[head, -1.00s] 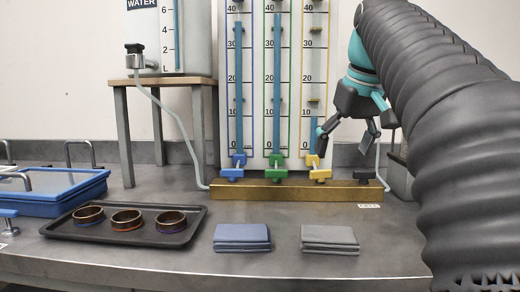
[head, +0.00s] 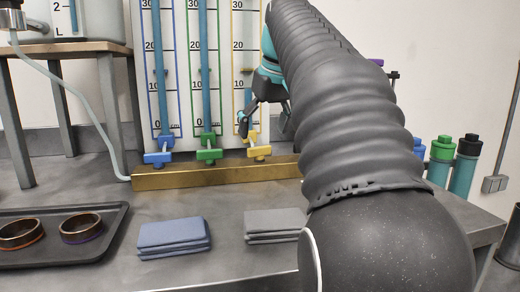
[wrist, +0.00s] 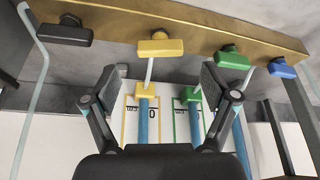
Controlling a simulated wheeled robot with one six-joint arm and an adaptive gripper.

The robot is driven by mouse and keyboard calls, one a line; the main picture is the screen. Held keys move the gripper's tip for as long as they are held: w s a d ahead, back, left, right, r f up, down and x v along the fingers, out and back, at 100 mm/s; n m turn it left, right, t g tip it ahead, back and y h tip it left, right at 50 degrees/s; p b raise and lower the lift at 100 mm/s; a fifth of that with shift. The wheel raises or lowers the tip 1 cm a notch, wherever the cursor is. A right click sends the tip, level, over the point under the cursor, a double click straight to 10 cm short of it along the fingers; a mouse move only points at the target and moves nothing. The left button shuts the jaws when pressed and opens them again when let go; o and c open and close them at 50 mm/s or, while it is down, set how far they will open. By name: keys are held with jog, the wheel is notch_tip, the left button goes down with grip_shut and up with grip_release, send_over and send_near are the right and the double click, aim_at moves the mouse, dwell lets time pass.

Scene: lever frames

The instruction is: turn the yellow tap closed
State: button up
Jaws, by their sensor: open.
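The yellow tap (head: 259,151) sits on the front of the brass beam, below the yellow-edged gauge. In the wrist view its bar handle (wrist: 160,48) lies crosswise to the tube and along the beam. My gripper (head: 263,125) is just above the tap in the head view, with open, empty fingers. In the wrist view my gripper (wrist: 160,88) has its fingers wide apart, to either side of the yellow gauge's tube, and the tap handle lies beyond the fingertips, apart from them. My arm hides part of the yellow gauge in the head view.
The green tap (head: 208,149) and blue tap (head: 158,153) stand left on the brass beam (head: 190,177). A black tap (wrist: 64,34) is on the yellow tap's other side. Folded blue cloth (head: 174,236), grey cloth (head: 273,224) and a tray (head: 45,254) lie in front.

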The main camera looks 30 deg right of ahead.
aim_at(259, 147)
jog(key=shift+b+x, duration=0.35)
jog(key=shift+x, duration=1.7)
jog(key=c, duration=1.2)
